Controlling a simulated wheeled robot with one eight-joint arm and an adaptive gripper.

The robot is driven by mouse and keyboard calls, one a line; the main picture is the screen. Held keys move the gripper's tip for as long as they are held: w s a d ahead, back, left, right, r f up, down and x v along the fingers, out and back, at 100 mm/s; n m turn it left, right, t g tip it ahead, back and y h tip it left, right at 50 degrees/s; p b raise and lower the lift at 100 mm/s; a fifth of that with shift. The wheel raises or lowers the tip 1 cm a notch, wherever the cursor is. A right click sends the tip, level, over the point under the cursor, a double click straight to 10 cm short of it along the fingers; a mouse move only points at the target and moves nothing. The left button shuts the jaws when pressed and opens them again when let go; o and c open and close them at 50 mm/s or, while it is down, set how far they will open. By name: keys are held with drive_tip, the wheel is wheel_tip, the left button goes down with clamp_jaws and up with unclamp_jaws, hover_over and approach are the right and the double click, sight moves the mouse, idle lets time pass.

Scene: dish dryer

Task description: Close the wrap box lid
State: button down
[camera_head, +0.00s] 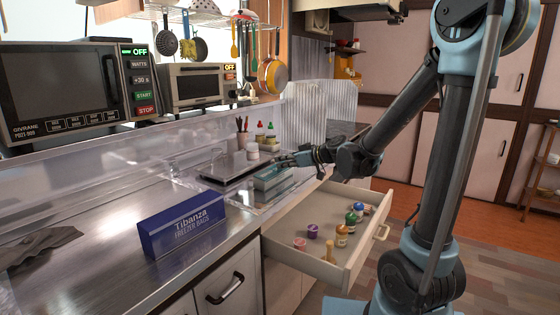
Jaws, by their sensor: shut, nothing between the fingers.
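A small grey-teal box (271,179), which looks like the wrap box, lies on the far part of the counter, left of the open drawer. It is small in the picture, and I cannot tell how far its lid is open. My gripper (284,162) is shut and empty, just above the box's far right side. Its fingers are small and partly blend with the arm, and I cannot tell whether they touch the box.
An open drawer (341,272) with several small bottles juts out below my forearm. A blue freezer bag box (183,224) stands on the near counter. A flat dark appliance (229,167) and several bottles stand behind the wrap box. The steel counter (95,215) is mostly clear.

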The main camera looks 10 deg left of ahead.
sight(280, 170)
drive_tip(key=shift+s+d+f, duration=0.15)
drive_tip(key=shift+s+f, duration=0.05)
drive_tip(key=shift+s, duration=0.2)
drive_tip(key=shift+s+d+f, duration=0.15)
drive_tip(key=shift+s+f, duration=0.05)
drive_tip(key=shift+s, duration=0.2)
drive_tip(key=shift+a+f, duration=0.25)
drive_tip(key=shift+w+d+f, duration=0.2)
drive_tip(key=shift+w+f, duration=0.75)
drive_tip(key=shift+w, duration=0.2)
drive_tip(key=shift+s+r, duration=0.35)
drive_tip(key=shift+s, duration=0.15)
drive_tip(key=shift+r, duration=0.15)
